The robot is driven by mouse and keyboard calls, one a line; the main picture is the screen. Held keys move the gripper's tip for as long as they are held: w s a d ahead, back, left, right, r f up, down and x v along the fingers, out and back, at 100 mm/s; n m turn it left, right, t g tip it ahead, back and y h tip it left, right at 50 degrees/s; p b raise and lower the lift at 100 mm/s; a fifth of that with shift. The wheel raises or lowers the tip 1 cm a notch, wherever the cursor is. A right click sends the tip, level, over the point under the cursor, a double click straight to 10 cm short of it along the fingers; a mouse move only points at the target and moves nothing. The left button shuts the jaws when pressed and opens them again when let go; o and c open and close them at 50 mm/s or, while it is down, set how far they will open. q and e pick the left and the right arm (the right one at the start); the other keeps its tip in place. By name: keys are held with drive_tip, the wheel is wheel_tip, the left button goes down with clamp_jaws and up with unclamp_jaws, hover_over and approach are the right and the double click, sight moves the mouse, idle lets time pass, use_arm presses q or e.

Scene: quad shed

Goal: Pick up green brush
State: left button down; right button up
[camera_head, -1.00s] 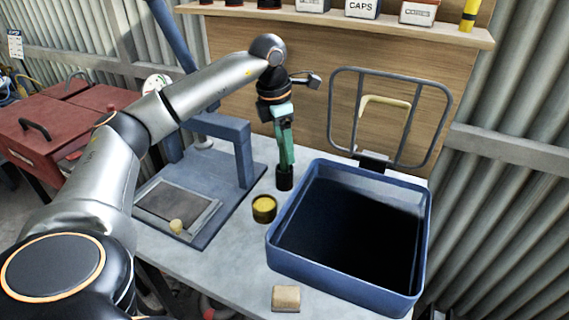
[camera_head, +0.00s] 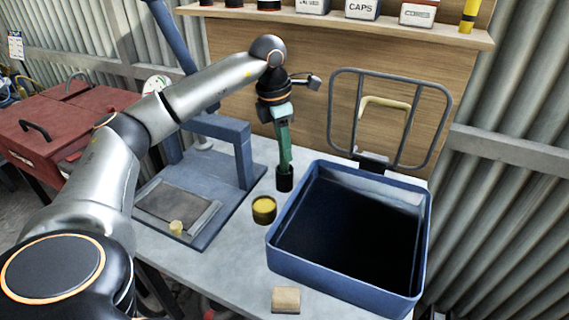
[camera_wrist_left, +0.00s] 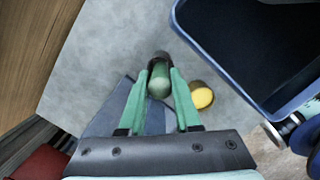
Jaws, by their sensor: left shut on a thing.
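My left gripper (camera_head: 284,158) has green fingers and points down over the bench, beside the blue bin. In the left wrist view the left gripper (camera_wrist_left: 160,85) is shut on the green brush (camera_wrist_left: 159,82), whose rounded green end shows between the fingertips. A dark round cup (camera_wrist_left: 160,59) shows just beyond the brush. In the head view the black cup (camera_head: 284,181) stands on the bench directly below the fingers. The fingers hide most of the brush there. My right gripper is not in view.
A yellow-topped tin (camera_head: 264,209) stands close beside the cup. The open blue bin (camera_head: 340,279) is to the right. A blue press frame (camera_head: 240,150) stands to the left. A tan block (camera_head: 286,299) lies at the bench's front. A shelf (camera_head: 340,26) runs above.

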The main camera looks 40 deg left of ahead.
use_arm(q)
wheel_tip(320, 180, up, 18)
drive_tip(key=p, duration=0.5)
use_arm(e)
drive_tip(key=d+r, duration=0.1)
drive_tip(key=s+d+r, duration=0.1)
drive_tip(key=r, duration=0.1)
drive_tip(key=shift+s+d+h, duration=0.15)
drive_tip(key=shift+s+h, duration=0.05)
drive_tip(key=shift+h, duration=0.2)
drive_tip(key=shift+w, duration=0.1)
